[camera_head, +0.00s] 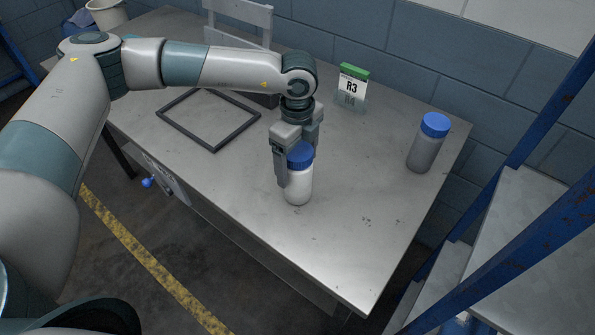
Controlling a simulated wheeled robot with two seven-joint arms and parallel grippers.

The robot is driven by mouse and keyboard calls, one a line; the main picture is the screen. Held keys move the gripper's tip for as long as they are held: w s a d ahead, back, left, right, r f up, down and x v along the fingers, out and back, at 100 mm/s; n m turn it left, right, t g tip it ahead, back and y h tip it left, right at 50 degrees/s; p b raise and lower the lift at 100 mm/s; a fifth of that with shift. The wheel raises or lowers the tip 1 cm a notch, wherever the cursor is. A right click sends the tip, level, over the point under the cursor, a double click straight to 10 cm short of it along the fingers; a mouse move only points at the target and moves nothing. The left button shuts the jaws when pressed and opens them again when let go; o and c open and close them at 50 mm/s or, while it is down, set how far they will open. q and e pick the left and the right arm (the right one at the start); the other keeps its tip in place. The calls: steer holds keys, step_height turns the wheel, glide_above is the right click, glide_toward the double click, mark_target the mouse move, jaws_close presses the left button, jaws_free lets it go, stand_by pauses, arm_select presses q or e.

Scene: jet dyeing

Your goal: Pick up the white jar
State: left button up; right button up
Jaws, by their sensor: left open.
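The white jar (298,188) with a blue lid stands upright on the grey metal table (340,245), near its middle. My left gripper (295,160) points down over the jar, with its fingers around the lid and upper part. One finger shows on the left side of the jar; the other is mostly hidden behind the lid. The jaws are open, and I cannot tell whether either finger touches the jar. My right gripper is out of view.
A grey jar (424,153) with a blue lid stands at the table's right. A green-topped R3 sign (352,85) stands at the back. A dark square frame (208,118) lies at left. Blue shelving (520,225) stands beyond the right edge. The front right tabletop is clear.

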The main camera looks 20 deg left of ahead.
arm_select(q)
steer(key=shift+f, duration=0.1)
steer(key=shift+c, duration=0.6)
steer(key=c, duration=1.4)
